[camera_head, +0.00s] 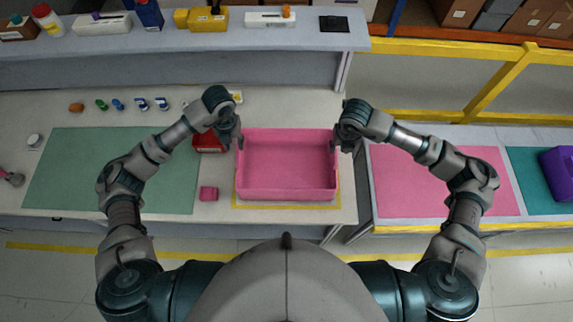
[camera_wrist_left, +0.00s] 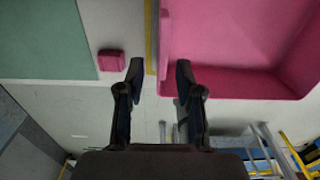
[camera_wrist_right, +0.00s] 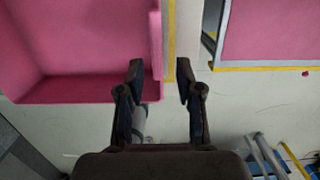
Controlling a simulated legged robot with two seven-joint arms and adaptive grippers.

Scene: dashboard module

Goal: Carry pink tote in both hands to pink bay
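The pink tote (camera_head: 287,192) is an empty open box inside a yellow outline on the middle table. The pink bay (camera_head: 445,195) is a flat pink area on the right-hand table. My left gripper (camera_head: 238,141) is at the tote's left wall. In the left wrist view its fingers (camera_wrist_left: 159,72) are apart, one on each side of the wall. My right gripper (camera_head: 336,141) is at the right wall. In the right wrist view its fingers (camera_wrist_right: 159,74) are apart, with the wall edge between them. I cannot tell whether any finger touches the tote.
A small pink block (camera_head: 208,193) and a red bin (camera_head: 209,143) stand left of the tote. A green mat (camera_head: 75,175) covers the table's left. A gap separates the two tables. A purple bin (camera_head: 558,170) sits beyond the pink bay. The bay is clear.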

